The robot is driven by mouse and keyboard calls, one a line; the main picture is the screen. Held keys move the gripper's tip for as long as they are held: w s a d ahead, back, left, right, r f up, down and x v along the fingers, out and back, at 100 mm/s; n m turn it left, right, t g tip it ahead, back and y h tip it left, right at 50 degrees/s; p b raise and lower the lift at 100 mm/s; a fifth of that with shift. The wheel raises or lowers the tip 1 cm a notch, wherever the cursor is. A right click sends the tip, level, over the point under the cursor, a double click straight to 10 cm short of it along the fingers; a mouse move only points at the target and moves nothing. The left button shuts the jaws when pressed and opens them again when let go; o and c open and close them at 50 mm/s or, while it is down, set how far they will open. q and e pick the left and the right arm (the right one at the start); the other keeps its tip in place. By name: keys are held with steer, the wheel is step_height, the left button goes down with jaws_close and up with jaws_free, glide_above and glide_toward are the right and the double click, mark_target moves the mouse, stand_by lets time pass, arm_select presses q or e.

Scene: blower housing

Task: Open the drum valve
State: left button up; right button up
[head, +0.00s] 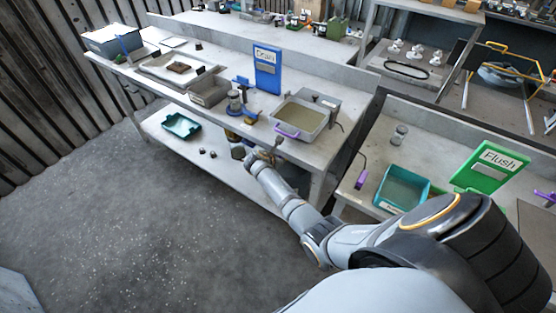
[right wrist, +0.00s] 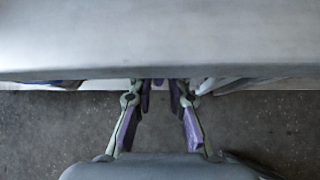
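I cannot make out a drum valve for certain in either view. A blue-grey rounded body (head: 503,76) in a yellow frame, possibly a drum, stands at the far right of the head view. My right gripper (head: 271,151) is at the front edge of the long bench, just below a grey tray (head: 300,116) with a purple handle. In the right wrist view its purple-padded fingers (right wrist: 161,97) are apart with nothing between them. The pale bench edge (right wrist: 160,68) crosses the view just beyond the fingertips. My left gripper is out of view.
A blue "Drain" sign (head: 267,69) stands on the long bench. A green "Flush" sign (head: 489,167) stands behind a teal basin (head: 403,187) on the right bench. A teal tray (head: 181,125) lies on the lower shelf. The floor (head: 140,220) at left is clear.

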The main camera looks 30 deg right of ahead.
steer(key=shift+o, duration=1.3)
steer(key=v, duration=1.2)
